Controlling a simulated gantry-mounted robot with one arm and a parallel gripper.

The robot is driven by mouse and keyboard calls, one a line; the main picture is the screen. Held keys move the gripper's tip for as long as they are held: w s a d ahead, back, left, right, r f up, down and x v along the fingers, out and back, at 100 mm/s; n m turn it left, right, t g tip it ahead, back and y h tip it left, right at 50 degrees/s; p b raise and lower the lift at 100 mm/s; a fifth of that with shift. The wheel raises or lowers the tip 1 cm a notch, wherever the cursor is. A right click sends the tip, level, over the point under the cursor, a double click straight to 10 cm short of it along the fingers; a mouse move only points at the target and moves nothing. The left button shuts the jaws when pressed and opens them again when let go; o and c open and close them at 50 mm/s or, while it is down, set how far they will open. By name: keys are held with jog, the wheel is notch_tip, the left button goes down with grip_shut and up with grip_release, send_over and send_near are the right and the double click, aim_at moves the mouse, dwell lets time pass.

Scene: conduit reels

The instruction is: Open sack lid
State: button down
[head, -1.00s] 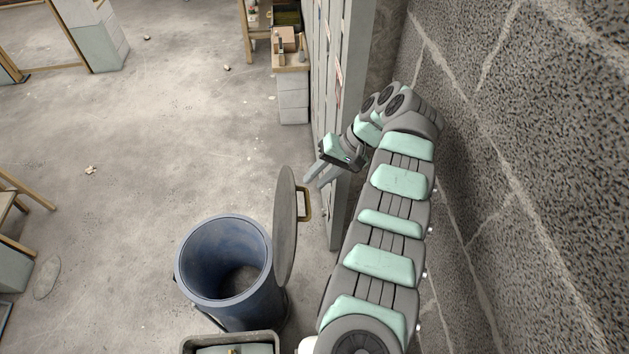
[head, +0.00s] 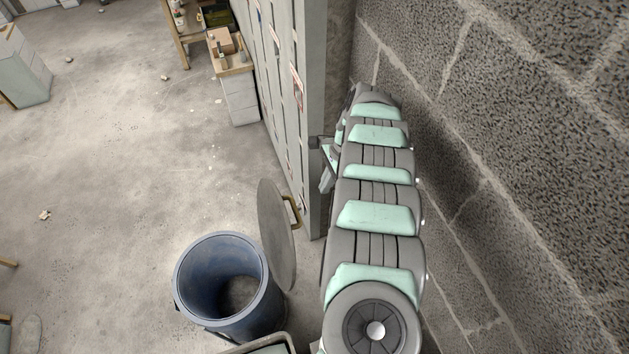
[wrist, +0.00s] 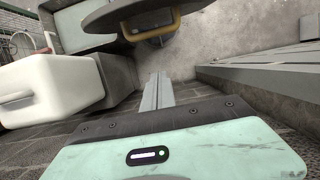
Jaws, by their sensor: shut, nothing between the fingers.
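A blue round bin (head: 222,285) stands open on the floor, and its inside is visible and looks empty. Its grey round lid (head: 277,235) stands on edge, tilted up at the bin's right side, with a brass-coloured handle (head: 292,212) on its outer face. In the wrist view the lid (wrist: 120,14) and handle (wrist: 153,30) show at the top, beyond the fingertips. My gripper (head: 326,183) is partly hidden by my arm, up and right of the lid and apart from it. In the wrist view its fingers (wrist: 157,80) are together and empty.
A row of tall lockers (head: 285,90) and a rough block wall (head: 500,130) stand close on the right. A grey tub (head: 268,345) is beside the bin. A white box (wrist: 50,85) is at left.

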jog(key=s+a+f+p, duration=0.2)
jog(key=a+f+p, duration=0.1)
jog(key=a+f, duration=0.3)
jog(key=shift+f, duration=0.45)
jog(key=shift+w, duration=0.15)
dwell(0.3)
